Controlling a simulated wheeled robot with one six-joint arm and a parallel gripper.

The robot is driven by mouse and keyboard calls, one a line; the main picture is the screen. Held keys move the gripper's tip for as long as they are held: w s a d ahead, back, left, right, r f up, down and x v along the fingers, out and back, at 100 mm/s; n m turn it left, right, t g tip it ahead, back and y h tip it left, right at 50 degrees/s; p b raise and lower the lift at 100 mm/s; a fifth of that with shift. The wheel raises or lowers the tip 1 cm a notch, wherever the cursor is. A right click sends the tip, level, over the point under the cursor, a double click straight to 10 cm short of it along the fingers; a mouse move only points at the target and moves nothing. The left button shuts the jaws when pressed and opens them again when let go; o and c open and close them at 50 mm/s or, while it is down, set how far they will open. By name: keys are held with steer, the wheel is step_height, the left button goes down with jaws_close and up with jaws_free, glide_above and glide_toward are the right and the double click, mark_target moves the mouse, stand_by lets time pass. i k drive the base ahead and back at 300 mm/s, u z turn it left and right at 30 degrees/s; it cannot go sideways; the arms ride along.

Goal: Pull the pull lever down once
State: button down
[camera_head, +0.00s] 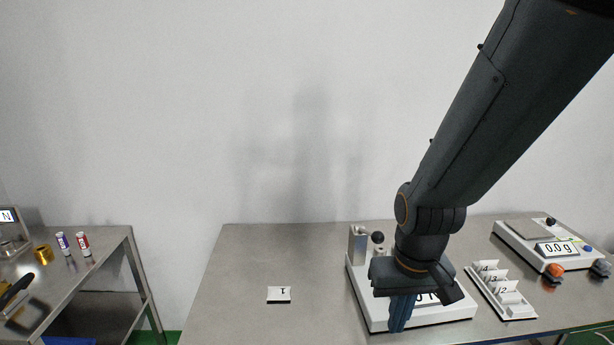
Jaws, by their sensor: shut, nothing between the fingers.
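The pull lever shows as a dark round knob (378,237) near a grey upright post (358,245) on a white machine (376,317) with a display. My gripper (398,326) is shut and empty, pointing down in front of the machine. It covers the machine's middle and part of its display. The knob is behind and to the left of my gripper, apart from it. The lever's arm is hard to make out.
A white card marked 1 (279,295) lies left of the machine. To the right are a rack (518,312) with numbered cards and a scale (515,242) reading 0.0 g. A second table (95,262) stands at far left.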

mark_target(377, 237)
steer(key=k, duration=1)
steer(key=u, duration=0.75)
steer(key=i, duration=1.35)
steer(key=z, duration=1.35)
